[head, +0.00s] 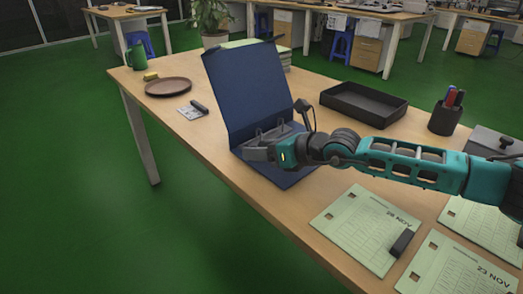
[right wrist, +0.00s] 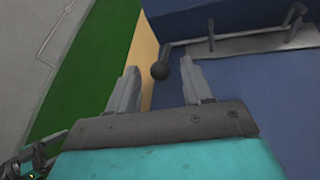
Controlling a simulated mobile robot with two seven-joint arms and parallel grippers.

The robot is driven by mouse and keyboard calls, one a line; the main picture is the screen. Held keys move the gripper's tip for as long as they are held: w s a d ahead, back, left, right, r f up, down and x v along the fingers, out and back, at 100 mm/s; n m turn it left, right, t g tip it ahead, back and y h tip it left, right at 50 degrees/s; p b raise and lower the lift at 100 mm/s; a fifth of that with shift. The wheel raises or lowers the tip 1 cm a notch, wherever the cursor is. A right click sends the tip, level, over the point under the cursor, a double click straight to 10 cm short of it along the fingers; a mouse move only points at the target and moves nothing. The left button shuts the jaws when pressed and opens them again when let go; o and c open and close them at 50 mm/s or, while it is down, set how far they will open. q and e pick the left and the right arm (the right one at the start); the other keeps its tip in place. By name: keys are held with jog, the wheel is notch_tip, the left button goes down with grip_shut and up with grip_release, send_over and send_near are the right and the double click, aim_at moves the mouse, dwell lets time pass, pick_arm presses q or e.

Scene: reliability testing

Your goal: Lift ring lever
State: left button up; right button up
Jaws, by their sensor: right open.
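A blue ring binder (head: 245,85) lies open on the wooden table, its cover standing up and tilted back. Its metal ring mechanism (right wrist: 240,42) shows in the right wrist view, with a lever ending in a round black knob (right wrist: 160,71). My right gripper (head: 250,152) is over the binder's lower part in the head view, hiding some of the mechanism. In the right wrist view my right gripper (right wrist: 160,82) is open, and the knob appears between its two fingertips. I cannot tell whether they touch it. My left gripper is not in view.
A black tray (head: 363,104) and a pen cup (head: 445,117) stand right of the binder. Printed sheets (head: 365,228) with a black block lie at the front right. A brown plate (head: 168,87) and small items are at left. The table's front edge is close to the binder.

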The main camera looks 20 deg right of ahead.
jog(key=shift+c, duration=0.5)
grip_shut()
